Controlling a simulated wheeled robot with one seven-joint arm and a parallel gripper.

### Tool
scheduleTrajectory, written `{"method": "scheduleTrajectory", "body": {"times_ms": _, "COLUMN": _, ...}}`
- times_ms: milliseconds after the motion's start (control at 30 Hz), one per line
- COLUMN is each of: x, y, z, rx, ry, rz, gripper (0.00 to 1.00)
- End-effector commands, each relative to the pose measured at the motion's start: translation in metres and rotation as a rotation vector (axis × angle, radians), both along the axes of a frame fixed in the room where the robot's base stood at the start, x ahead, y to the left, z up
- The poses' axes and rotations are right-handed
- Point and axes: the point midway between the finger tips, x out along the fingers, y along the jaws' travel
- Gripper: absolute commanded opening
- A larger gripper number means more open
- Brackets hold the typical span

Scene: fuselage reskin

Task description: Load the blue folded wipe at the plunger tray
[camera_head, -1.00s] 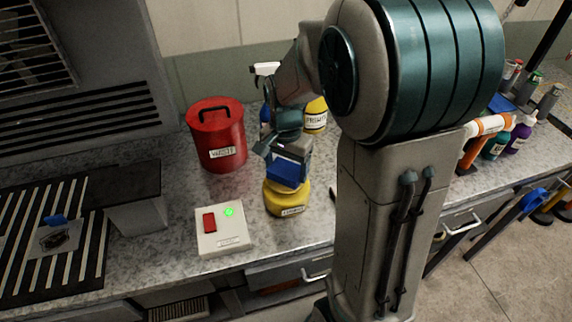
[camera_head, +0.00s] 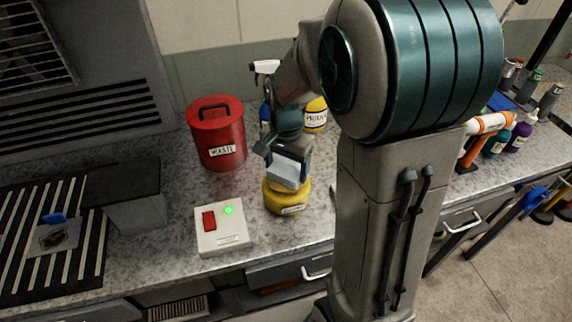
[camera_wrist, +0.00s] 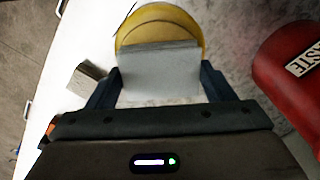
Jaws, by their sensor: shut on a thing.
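My gripper (camera_wrist: 158,82) is shut on a pale grey, folded block-like piece (camera_wrist: 160,70), which sits between its two dark fingers. In the head view the same piece (camera_head: 288,172) shows a pale grey face, not a blue one. It is directly over the round yellow plunger tray (camera_head: 287,200), overlapping its top in the picture. In the wrist view the yellow tray (camera_wrist: 160,22) is beyond the piece, partly hidden by it. I cannot tell whether the piece touches the tray.
A red waste can (camera_head: 220,140) stands behind and left of the tray. A white switch box (camera_head: 222,228) with a green light is at front left. A spray bottle (camera_head: 266,68) and a yellow labelled container (camera_head: 316,115) stand behind. A small grey block (camera_wrist: 86,76) shows in the wrist view.

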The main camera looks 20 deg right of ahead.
Motion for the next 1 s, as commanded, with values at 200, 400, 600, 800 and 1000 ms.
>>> {"method": "scheduleTrajectory", "body": {"times_ms": 200, "x": 0.000, "y": 0.000, "z": 0.011, "rx": 0.000, "ry": 0.001, "rz": 0.000, "gripper": 0.57}}
{"method": "scheduleTrajectory", "body": {"times_ms": 400, "x": 0.000, "y": 0.000, "z": 0.028, "rx": 0.000, "ry": 0.001, "rz": 0.000, "gripper": 0.57}}
{"method": "scheduleTrajectory", "body": {"times_ms": 600, "x": 0.000, "y": 0.000, "z": 0.044, "rx": 0.000, "ry": 0.000, "rz": 0.000, "gripper": 0.57}}
{"method": "scheduleTrajectory", "body": {"times_ms": 800, "x": 0.000, "y": 0.000, "z": 0.060, "rx": 0.000, "ry": 0.000, "rz": 0.000, "gripper": 0.57}}
{"method": "scheduleTrajectory", "body": {"times_ms": 1000, "x": 0.000, "y": 0.000, "z": 0.071, "rx": 0.000, "ry": 0.000, "rz": 0.000, "gripper": 0.57}}
